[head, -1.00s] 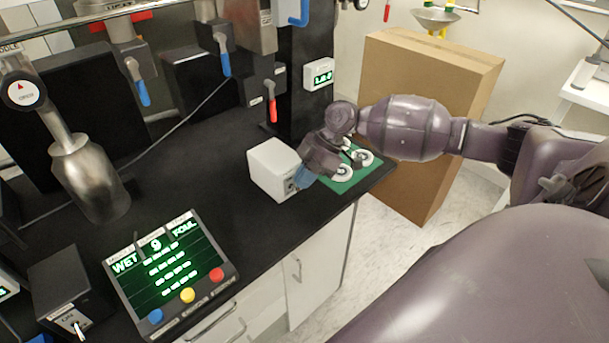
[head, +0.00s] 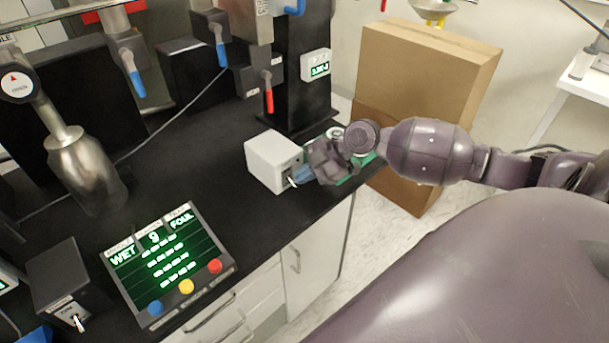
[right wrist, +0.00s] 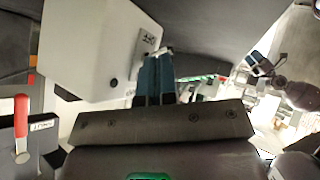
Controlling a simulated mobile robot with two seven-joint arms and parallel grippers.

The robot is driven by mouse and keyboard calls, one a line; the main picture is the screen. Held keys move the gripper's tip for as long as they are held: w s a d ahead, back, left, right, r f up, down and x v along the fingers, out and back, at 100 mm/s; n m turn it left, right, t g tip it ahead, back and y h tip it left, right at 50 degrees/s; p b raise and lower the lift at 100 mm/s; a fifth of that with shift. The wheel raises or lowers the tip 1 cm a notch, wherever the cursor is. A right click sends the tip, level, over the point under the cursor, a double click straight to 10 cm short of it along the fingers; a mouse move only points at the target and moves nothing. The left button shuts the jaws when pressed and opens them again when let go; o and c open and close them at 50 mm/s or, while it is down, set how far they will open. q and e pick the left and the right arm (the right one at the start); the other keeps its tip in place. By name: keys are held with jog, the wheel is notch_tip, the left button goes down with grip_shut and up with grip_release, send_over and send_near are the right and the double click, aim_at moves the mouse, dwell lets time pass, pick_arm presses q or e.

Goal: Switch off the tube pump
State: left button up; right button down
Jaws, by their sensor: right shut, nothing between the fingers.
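A white box (head: 272,160) with a small toggle switch (head: 291,181) on its front face stands near the counter's right end. I cannot tell from any readable label whether it is the tube pump. My right gripper (head: 298,177) is shut and empty, its blue fingertips right at the switch face. In the right wrist view, the white box (right wrist: 95,45) fills the upper left. The closed blue fingers (right wrist: 155,75) are beside its labelled plate (right wrist: 146,42); the fingertips hide part of the switch, and contact is unclear. My left gripper is not in view.
A green mat (head: 367,160) lies behind my right gripper. A lit panel (head: 168,262) with coloured buttons and a black switch box (head: 66,290) stand at the left. Red- and blue-handled valves hang behind. A cardboard box (head: 425,80) stands beyond the counter's right end.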

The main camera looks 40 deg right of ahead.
jog(key=shift+w+r, duration=0.2)
jog(key=shift+w, duration=0.3)
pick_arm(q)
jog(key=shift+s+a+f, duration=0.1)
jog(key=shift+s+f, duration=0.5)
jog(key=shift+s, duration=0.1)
pick_arm(e)
jog(key=shift+r, duration=0.1)
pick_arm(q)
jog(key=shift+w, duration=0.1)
pick_arm(e)
jog(key=shift+w, duration=0.1)
